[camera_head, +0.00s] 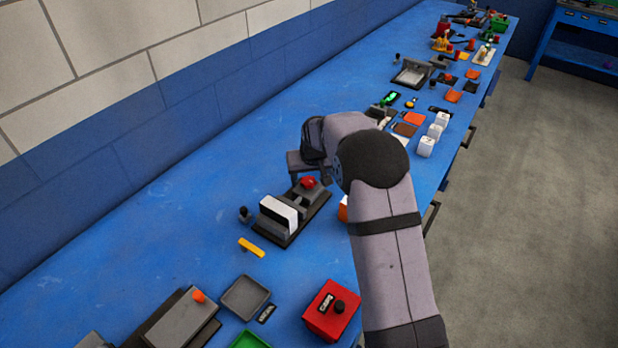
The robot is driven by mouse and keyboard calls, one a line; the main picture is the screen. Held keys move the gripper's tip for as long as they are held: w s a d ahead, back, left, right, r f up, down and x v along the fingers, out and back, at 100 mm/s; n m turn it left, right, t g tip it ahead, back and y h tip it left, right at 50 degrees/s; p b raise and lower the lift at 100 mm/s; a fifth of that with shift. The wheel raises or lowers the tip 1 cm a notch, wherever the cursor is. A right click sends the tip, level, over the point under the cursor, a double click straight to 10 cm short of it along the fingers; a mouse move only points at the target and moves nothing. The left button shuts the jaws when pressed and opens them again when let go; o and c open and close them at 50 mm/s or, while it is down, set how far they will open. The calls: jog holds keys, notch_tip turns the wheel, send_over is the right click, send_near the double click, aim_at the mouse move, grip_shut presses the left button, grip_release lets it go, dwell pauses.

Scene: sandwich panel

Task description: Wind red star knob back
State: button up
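The red knob (309,182) sits at the far end of a dark vise-like fixture (290,233) on the blue bench. It is small here, so its star shape is not clear. A white-topped block (279,212) stands in the fixture on the near side of the knob. My gripper (299,165) is just beyond and above the knob, close to it in the picture. I cannot tell whether it touches the knob. The arm's wrist hides part of the gripper, and its finger opening is not clear.
A black-knobbed peg (244,214) and a yellow bar (251,247) lie left of the fixture. An orange item (343,209) is partly behind my arm. A red box (332,310) and a grey tray (245,297) are nearer. White blocks (426,146) stand beyond my arm.

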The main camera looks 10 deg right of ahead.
jog(key=shift+r, duration=0.15)
jog(key=b+v, duration=0.1)
jog(key=v, duration=0.6)
jog(key=shift+b, duration=0.35)
jog(key=s+g+p, duration=0.1)
jog(key=s, duration=1)
jog(key=s+d+f+g+p, duration=0.1)
jog(key=s+g, duration=0.1)
jog(key=s, duration=1)
jog(key=s+f+g+p, duration=0.1)
jog(key=s+p, duration=0.1)
jog(key=s, duration=0.9)
jog(key=shift+s+d+f+g, duration=0.1)
jog(key=shift+s+d+g, duration=0.15)
jog(key=shift+d+g, duration=0.1)
